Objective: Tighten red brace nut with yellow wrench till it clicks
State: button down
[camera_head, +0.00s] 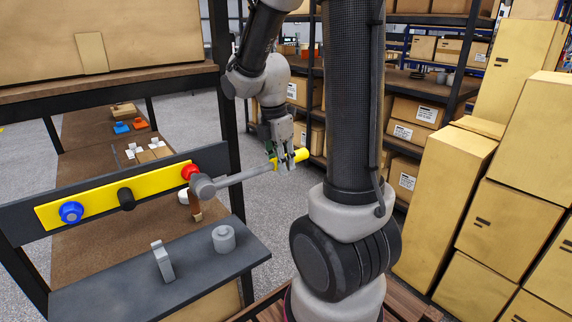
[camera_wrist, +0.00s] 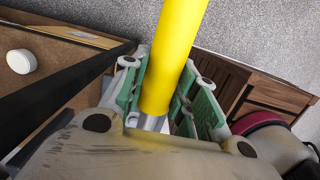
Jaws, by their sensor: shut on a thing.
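The yellow wrench has a grey head and shaft (camera_head: 235,178) and a yellow handle (camera_head: 300,155). Its head is at the red brace nut (camera_head: 190,171), at the right end of the yellow strip (camera_head: 100,200); whether it is fully seated is hidden. The shaft points right and slightly up. My gripper (camera_head: 283,160) is shut on the handle. In the wrist view the yellow handle (camera_wrist: 175,60) lies between my green-padded fingers (camera_wrist: 162,92).
A dark shelf (camera_head: 215,265) below the strip bears a grey upright block (camera_head: 162,260) and a grey cylinder (camera_head: 223,238). A dark post (camera_head: 226,120) stands behind the wrench. Stacked boxes (camera_head: 510,200) fill the right side. Open floor (camera_head: 270,205) shows below the handle.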

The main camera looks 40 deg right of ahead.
jog(key=shift+w, duration=1.15)
jog(key=shift+w+r, duration=0.15)
jog(key=shift+w, duration=1.5)
jog(key=a+f+y, duration=0.2)
jog(key=f+y, duration=0.2)
jog(key=f, duration=0.3)
jog(key=a+f+y, duration=0.2)
jog(key=f+y, duration=0.1)
jog(key=f, duration=0.4)
jog(key=shift+a+y, duration=0.3)
jog(key=shift+y, duration=0.1)
dwell(3.4)
